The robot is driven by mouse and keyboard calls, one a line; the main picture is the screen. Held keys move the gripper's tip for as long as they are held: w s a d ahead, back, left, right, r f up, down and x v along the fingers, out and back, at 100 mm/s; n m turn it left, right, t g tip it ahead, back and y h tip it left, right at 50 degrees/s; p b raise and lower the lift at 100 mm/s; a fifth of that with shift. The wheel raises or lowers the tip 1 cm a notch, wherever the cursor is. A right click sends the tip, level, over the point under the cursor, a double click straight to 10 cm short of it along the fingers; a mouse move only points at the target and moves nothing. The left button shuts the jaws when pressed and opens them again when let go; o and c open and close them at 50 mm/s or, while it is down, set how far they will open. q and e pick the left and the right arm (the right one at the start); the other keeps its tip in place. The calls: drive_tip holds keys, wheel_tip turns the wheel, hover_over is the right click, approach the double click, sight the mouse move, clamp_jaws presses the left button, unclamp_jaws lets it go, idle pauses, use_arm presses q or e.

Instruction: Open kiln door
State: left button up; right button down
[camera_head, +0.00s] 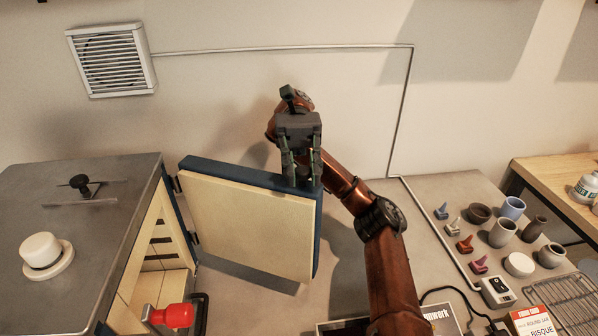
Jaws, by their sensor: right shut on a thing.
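The kiln (92,215) is a grey metal box at the left, with its front opening showing cream lining. Its door (250,219) stands swung wide open to the right, with the cream inner face toward me and a blue rim. My right gripper (303,181) points down at the top of the door near its free end. It is shut on the door's edge, and the exact contact is partly hidden by the fingers. My left gripper is not in view.
Small cups, a brown bowl (479,213) and coloured cones stand on the table at the right. A switch box (496,291), cable, red-and-white card (535,322) and wire rack (572,300) lie nearer.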

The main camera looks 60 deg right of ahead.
drive_tip(key=shift+w+r, duration=0.1)
drive_tip(key=c, duration=2)
unclamp_jaws()
drive_tip(key=shift+a, duration=0.1)
drive_tip(key=shift+r, duration=4.95)
